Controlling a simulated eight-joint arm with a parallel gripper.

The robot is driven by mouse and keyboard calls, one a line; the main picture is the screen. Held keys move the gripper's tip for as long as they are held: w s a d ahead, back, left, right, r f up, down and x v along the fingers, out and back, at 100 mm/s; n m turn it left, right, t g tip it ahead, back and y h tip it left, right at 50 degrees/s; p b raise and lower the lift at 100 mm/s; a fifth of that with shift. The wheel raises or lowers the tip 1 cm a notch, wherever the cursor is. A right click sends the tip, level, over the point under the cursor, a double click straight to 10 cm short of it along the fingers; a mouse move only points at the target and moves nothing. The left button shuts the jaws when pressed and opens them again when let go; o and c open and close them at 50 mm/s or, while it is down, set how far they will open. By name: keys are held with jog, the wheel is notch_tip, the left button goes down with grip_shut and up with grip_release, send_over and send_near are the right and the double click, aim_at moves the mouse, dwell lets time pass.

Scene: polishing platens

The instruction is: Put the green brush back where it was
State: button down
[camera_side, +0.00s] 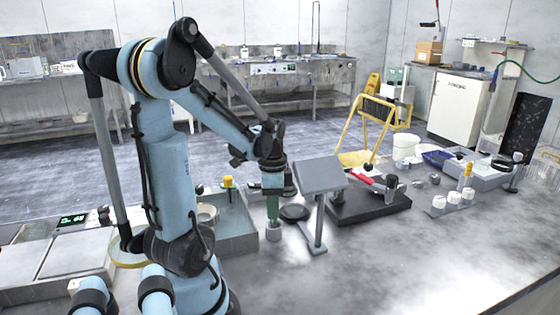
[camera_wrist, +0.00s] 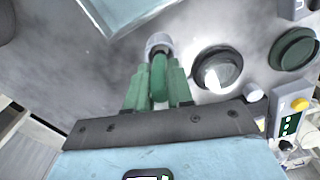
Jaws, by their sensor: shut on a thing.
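My gripper (camera_side: 272,208) points down over the bench, in front of the grey tilted panel on a post. In the wrist view its two green fingers (camera_wrist: 159,88) are shut on the green brush (camera_wrist: 158,72), whose handle lies between them. A short grey cylindrical piece (camera_side: 273,231) is at the lower end of the brush, at bench level; it also shows in the wrist view (camera_wrist: 158,43). I cannot tell whether it is the brush's head or a cup around it. Most of the brush is hidden by the fingers in the side view.
A dark round dish (camera_side: 293,212) lies close right of my gripper. The grey tilted panel (camera_side: 319,175) on its post stands just beyond. A grey tray (camera_side: 237,243) is at the left. A black base plate (camera_side: 370,206) is further right. The front of the bench is clear.

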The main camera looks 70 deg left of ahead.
jog(key=shift+f, duration=0.1)
jog(key=c, duration=1)
grip_release()
notch_tip(320, 180, up, 12)
